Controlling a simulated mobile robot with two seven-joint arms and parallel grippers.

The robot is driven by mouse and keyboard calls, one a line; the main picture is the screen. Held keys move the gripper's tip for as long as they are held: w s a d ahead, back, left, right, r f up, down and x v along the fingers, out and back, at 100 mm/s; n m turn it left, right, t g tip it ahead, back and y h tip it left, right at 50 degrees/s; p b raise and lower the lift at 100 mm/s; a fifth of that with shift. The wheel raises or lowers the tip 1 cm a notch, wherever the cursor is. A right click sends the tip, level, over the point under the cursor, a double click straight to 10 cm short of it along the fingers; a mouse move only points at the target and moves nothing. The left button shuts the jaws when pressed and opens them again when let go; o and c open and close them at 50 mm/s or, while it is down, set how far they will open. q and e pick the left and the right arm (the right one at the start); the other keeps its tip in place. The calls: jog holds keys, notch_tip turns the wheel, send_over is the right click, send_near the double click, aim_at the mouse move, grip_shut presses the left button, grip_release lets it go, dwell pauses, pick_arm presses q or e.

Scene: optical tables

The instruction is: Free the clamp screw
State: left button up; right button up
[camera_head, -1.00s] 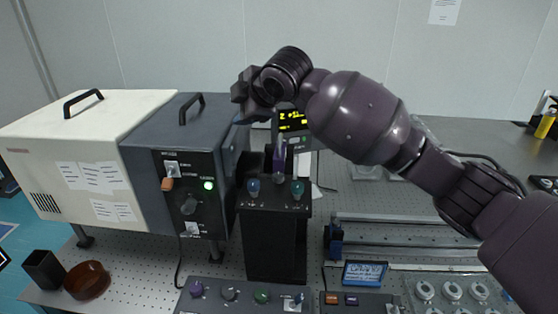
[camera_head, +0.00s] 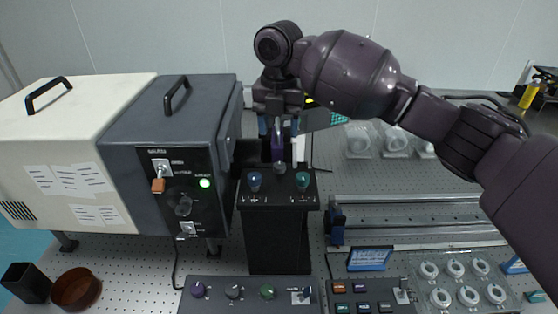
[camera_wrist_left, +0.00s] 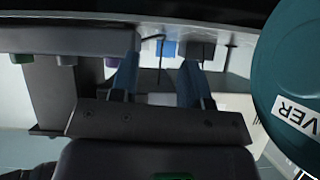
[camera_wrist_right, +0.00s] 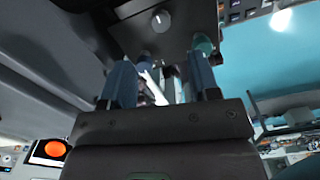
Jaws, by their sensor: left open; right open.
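I cannot tell which part is the clamp screw. My right gripper (camera_head: 278,124) points down over the purple piece, open; contact is unclear. Its blue fingers also show in the right wrist view (camera_wrist_right: 160,83), apart. My left gripper (camera_wrist_left: 158,80) shows only in its own wrist view, open, with nothing clearly between its fingers.
The grey housing (camera_head: 170,125) with a lit green lamp stands close left of the post. Control boxes (camera_head: 250,293) lie in front. A rail (camera_head: 430,232) and a tray of white rings (camera_head: 460,283) are at right. A brown bowl (camera_head: 76,288) sits front left.

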aim_at(279, 165)
notch_tip(279, 165, down, 10)
jog(key=shift+r+p, duration=0.15)
jog(key=shift+p, duration=0.4)
jog(key=c, duration=0.9)
